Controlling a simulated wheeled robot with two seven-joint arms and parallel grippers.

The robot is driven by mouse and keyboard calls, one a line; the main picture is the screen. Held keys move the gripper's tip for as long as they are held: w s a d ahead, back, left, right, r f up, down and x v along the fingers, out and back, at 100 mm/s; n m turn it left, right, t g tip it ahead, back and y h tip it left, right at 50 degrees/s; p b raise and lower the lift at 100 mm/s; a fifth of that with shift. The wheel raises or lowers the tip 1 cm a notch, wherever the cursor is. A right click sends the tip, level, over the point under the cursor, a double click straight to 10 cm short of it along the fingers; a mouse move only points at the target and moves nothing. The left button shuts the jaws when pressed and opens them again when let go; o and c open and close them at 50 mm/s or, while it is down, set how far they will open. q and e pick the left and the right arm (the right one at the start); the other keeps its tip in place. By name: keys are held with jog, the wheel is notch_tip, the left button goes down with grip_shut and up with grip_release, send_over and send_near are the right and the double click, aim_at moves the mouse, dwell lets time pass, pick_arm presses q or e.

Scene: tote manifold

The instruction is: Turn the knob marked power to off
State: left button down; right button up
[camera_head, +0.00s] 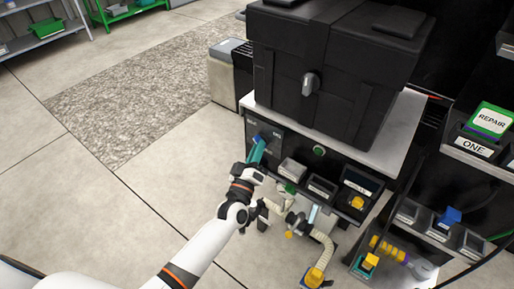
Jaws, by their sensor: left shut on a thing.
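A dark control panel (288,148) sits below a large black case. My left arm reaches in from the lower left, and its teal-fingered gripper (258,149) is at the panel's left end. It is shut on a blue knob (256,139) there, which the fingers mostly hide. Small pale lettering shows on the panel beside the knob, but it is too small to read, and the knob's pointing direction cannot be told. My right gripper is not in view.
The black case (345,85) stands on a light grey top above the panel. A round green button (319,151) and a yellow knob (356,202) lie to the right. Beige hoses (322,240) hang below. Bins and a REPAIR sign (490,121) stand at right. The floor at left is open.

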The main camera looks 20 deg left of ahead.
pick_arm(q)
jog(key=shift+f, duration=0.1)
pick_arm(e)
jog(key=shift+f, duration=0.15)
pick_arm(q)
jog(key=c, duration=1.4)
grip_release()
jog(key=shift+c, duration=0.2)
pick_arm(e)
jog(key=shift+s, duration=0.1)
